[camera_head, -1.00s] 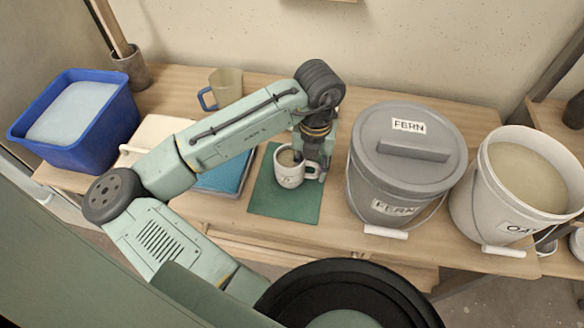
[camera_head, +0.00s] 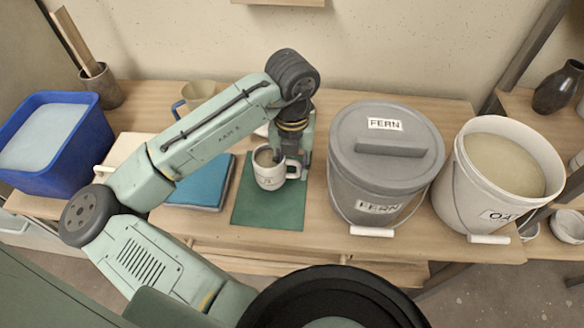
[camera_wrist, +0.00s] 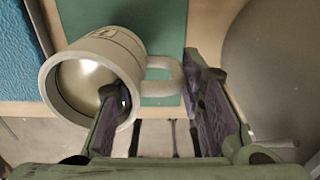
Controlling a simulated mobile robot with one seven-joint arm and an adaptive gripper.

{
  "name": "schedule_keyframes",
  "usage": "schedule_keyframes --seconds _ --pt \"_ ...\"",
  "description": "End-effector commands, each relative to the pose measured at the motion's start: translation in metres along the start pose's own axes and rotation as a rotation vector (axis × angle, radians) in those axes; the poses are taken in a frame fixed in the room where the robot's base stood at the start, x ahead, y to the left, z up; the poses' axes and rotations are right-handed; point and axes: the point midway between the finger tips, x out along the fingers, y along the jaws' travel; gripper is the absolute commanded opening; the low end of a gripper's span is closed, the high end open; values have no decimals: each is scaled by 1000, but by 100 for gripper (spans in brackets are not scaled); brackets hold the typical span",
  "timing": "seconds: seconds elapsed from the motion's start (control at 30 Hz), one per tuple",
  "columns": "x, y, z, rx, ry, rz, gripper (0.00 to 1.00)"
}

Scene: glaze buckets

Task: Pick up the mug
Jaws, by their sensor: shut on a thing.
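The pale mug (camera_head: 268,177) with a dark mark and a handle on its right is upright over the green mat (camera_head: 265,210). My gripper (camera_head: 290,160) is shut on it at the handle side. In the wrist view, one finger of my gripper (camera_wrist: 160,95) reaches inside the mouth of the mug (camera_wrist: 108,55). The other finger is outside, by the handle. I cannot clearly tell whether the base is clear of the mat.
A lidded grey FERN bucket (camera_head: 385,150) stands close on the right, beside an open white bucket (camera_head: 500,170). A blue book-like block (camera_head: 200,185) lies left of the mat.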

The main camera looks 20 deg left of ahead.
Motion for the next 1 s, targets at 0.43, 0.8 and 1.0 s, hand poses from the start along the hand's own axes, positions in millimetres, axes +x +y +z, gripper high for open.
schedule_keyframes --seconds 0.43,0.8,1.0 --pt "-8 10 -27 -2 -3 1 0" --pt "-12 23 -68 -3 -3 0 0" --pt "-15 30 -90 -3 -3 1 0"
